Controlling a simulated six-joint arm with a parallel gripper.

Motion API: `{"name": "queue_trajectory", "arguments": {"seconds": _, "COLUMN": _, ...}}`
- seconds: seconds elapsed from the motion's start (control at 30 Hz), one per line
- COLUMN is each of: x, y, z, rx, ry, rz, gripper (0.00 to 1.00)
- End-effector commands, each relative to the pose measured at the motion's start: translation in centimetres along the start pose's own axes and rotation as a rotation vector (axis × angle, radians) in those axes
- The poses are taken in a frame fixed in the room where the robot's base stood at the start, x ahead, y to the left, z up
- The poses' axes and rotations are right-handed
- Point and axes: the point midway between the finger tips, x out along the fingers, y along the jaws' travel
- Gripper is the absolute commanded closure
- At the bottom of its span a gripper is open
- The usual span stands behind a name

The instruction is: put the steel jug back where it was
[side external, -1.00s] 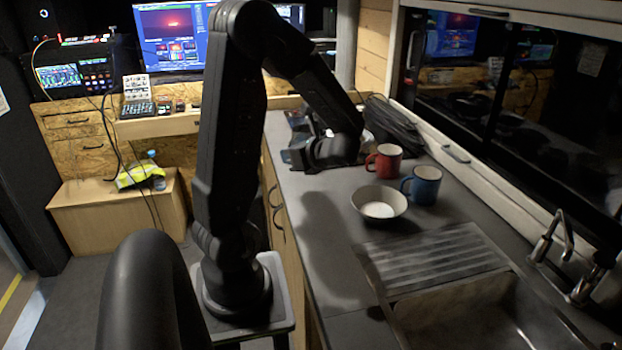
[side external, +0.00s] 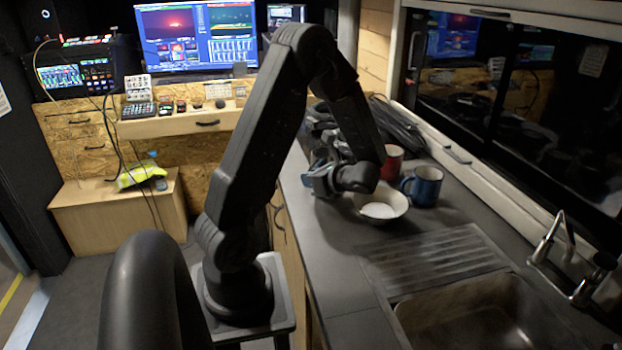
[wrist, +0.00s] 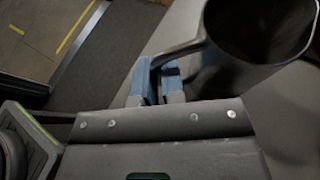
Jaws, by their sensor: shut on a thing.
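The steel jug (wrist: 212,75) shows in the wrist view at the top right, dark and cut off by the frame edge, with its open mouth toward the camera. Its handle (wrist: 180,50) runs left to my gripper (wrist: 158,82), whose blue fingertips are shut on it. In the side view my gripper (side external: 322,180) is over the counter, just left of the white bowl. The jug is not clearly visible there, mostly hidden by my arm and wrist.
The white bowl (side external: 381,211), blue mug (side external: 426,188) and partly hidden red mug (side external: 393,163) stand close right of my wrist. A dark cable bundle (side external: 400,125) lies behind. The ribbed drainer (side external: 435,262) and sink (side external: 480,320) are nearer; counter left of them is clear.

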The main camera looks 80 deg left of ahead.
Motion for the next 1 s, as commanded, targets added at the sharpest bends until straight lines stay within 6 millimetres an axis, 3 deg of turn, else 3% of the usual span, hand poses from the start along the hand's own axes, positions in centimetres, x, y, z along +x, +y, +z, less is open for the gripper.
{"name": "queue_trajectory", "arguments": {"seconds": 0.1, "x": 0.1, "y": 0.0, "z": -0.2, "rx": -0.001, "ry": -0.001, "rz": 0.0, "gripper": 1.0}}
{"name": "queue_trajectory", "arguments": {"seconds": 0.13, "x": 0.1, "y": 0.0, "z": -0.2, "rx": -0.001, "ry": 0.0, "rz": 0.0, "gripper": 0.88}}
{"name": "queue_trajectory", "arguments": {"seconds": 0.37, "x": 0.1, "y": 0.0, "z": -0.2, "rx": 0.0, "ry": 0.0, "rz": 0.0, "gripper": 0.66}}
{"name": "queue_trajectory", "arguments": {"seconds": 0.7, "x": -0.3, "y": 0.0, "z": 0.1, "rx": 0.0, "ry": 0.0, "rz": -0.002, "gripper": 0.66}}
{"name": "queue_trajectory", "arguments": {"seconds": 0.87, "x": -2.8, "y": -0.1, "z": 0.0, "rx": -0.001, "ry": 0.001, "rz": -0.006, "gripper": 0.66}}
{"name": "queue_trajectory", "arguments": {"seconds": 1.0, "x": -5.8, "y": -0.1, "z": 0.0, "rx": -0.001, "ry": 0.001, "rz": -0.007, "gripper": 0.66}}
